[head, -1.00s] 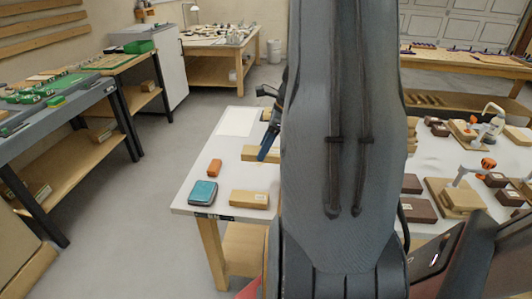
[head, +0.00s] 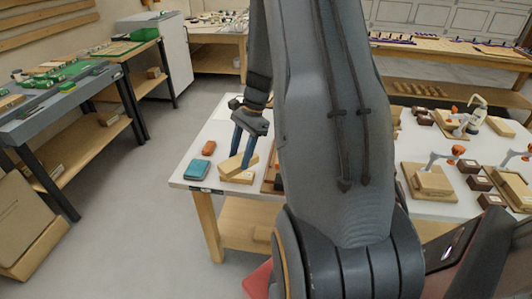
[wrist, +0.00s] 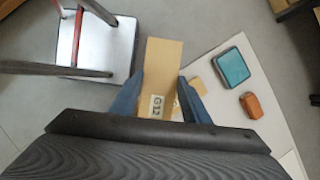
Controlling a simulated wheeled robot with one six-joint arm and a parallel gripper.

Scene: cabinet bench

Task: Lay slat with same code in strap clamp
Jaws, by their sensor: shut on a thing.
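My gripper (head: 248,150) is over the left part of the white table, shut on a pale wooden slat (head: 231,165). In the wrist view the slat (wrist: 163,62) lies between the two blue fingers and sticks out beyond them, with a label reading G12. In the head view the held slat looks tilted, in front of a second pale wooden block (head: 240,178) on the table; I cannot tell if they touch. Wooden blocks with orange-knobbed clamps (head: 433,182) stand on the right of the table. I cannot tell which fixture is the strap clamp, and no code there is readable.
A teal box (head: 196,170) and an orange block (head: 208,148) lie near the table's left edge. Small dark boxes (head: 479,183) stand among the clamps. My arm hides the table's middle. Grey floor is open to the left, before a dark-legged bench (head: 60,108).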

